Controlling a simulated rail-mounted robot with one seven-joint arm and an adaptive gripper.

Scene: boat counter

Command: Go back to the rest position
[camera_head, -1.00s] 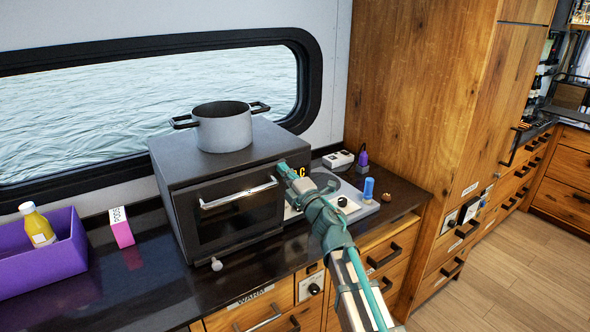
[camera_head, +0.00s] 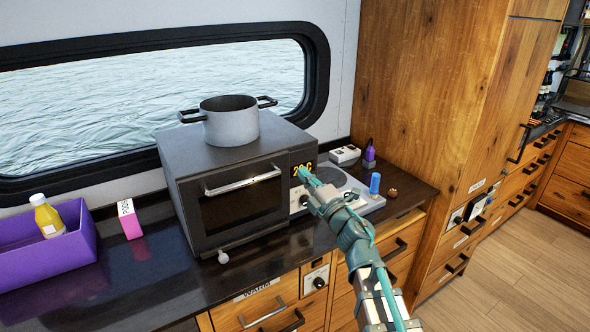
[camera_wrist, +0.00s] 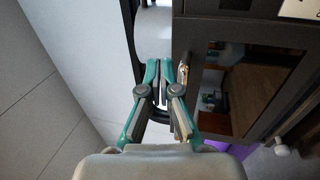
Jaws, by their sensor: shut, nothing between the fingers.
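The oven's dark glass door (camera_wrist: 250,85) stands to the right of the fingers there. Whether the fingertips touch the oven panel cannot be told.
A grey pot (camera_head: 230,122) stands on the oven. A purple bin (camera_head: 50,255) with a yellow bottle (camera_head: 47,217) and a pink-white box (camera_head: 129,219) are to the left. A blue cylinder (camera_head: 375,184) stands to the right. A tall wooden cabinet (camera_head: 430,110) bounds the counter.

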